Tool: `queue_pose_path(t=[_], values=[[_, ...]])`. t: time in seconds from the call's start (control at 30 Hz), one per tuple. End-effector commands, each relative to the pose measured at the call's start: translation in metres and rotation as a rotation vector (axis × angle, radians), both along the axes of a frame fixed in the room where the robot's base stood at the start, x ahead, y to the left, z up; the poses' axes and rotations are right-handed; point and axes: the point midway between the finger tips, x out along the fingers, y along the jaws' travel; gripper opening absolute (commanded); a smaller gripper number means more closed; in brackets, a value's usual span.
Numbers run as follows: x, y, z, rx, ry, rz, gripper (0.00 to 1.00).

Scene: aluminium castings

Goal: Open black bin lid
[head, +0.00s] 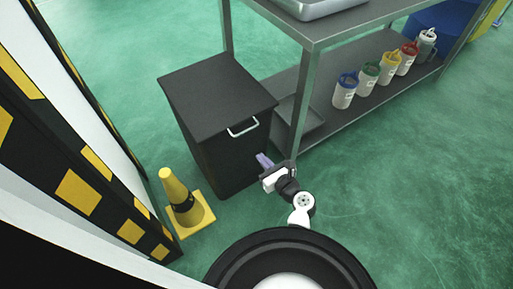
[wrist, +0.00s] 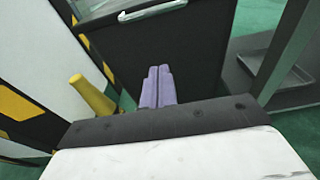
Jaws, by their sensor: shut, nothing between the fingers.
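The black bin (head: 222,150) stands on the green floor with its flat lid (head: 215,92) down. A pale metal handle (head: 243,127) sits at the front edge of the lid. In the wrist view the handle (wrist: 152,11) is at the top, above the bin's front face (wrist: 200,60). My gripper (head: 262,160) is in front of the bin, below the handle and apart from it. Its purple fingers (wrist: 158,85) are together, with nothing between them, and point toward the front face. Whether the fingertips touch the face I cannot tell.
A metal table (head: 320,30) with a lower shelf stands right of the bin; several lidded containers (head: 368,80) are on the shelf. A yellow cone (head: 180,195) stands left of the bin, near a black-and-yellow striped post. The floor on the right is clear.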

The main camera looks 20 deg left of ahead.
Motion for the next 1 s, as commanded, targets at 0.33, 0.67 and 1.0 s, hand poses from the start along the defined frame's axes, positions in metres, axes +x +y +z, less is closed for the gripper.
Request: queue_pose_path(t=[0.33,0.67,1.0], values=[[0.043,0.057,-0.009,-0.003,-0.008,0.005,0.00],[0.052,0.068,0.021,-0.006,-0.009,0.003,0.00],[0.051,0.066,0.027,-0.005,-0.007,0.001,0.00]])
